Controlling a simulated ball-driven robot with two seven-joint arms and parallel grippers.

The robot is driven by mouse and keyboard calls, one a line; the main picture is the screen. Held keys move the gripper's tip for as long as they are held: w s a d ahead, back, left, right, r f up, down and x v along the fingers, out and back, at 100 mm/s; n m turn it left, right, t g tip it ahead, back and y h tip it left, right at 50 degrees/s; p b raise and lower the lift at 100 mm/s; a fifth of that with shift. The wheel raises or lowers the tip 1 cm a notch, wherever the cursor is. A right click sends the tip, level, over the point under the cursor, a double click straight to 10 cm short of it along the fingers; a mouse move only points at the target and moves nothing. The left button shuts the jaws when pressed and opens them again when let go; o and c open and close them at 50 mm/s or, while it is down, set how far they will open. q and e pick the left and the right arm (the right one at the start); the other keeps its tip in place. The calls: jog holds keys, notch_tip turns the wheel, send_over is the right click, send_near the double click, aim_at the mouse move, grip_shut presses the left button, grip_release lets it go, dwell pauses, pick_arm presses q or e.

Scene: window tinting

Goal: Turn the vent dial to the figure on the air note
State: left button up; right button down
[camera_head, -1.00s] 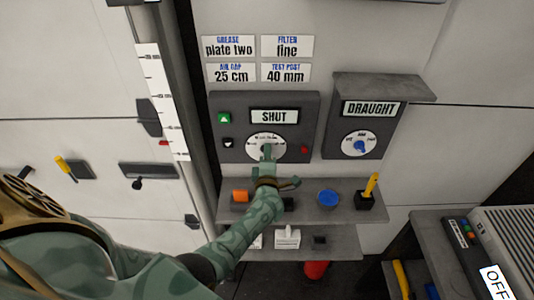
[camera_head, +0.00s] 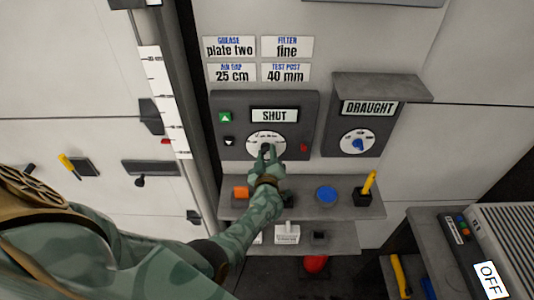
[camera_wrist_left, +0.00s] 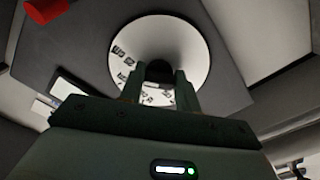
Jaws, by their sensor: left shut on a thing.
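The dial (camera_head: 253,145) is a white round plate with printed figures on the left dark panel, under a display reading SHUT (camera_head: 274,115). My left gripper (camera_head: 267,151) reaches up to it from below and is shut on its dark knob. The air note (camera_head: 232,72) on the wall reads AIR GAP 25 cm. My right gripper is not in view.
A DRAUGHT panel (camera_head: 371,108) with a blue-knobbed dial (camera_head: 358,145) stands to the right. Below are shelves with an orange block (camera_head: 241,193), a blue disc (camera_head: 327,194) and a yellow-handled tool (camera_head: 369,184). Three other notes surround the air note.

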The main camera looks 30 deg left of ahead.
pick_arm(q)
jog(key=shift+s+f+m, duration=0.1)
jog(key=shift+m, duration=1.1)
jog(key=o, duration=1)
